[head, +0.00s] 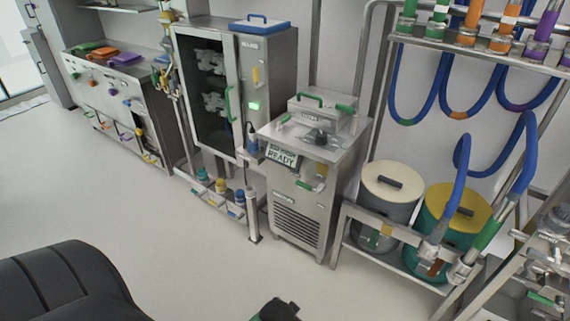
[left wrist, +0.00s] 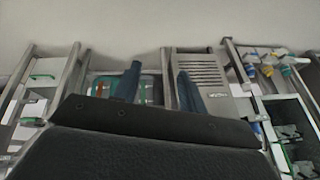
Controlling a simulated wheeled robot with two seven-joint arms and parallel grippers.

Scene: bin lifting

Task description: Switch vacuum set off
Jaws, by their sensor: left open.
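My right gripper is not clearly seen.
A grey drum (head: 385,212) and a green drum with a yellow lid (head: 462,205) stand on a steel rack at right, with blue hoses above. A glass-door cabinet (head: 208,90) is left of centre, with bottles below. The pale floor (head: 150,215) in front is clear.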

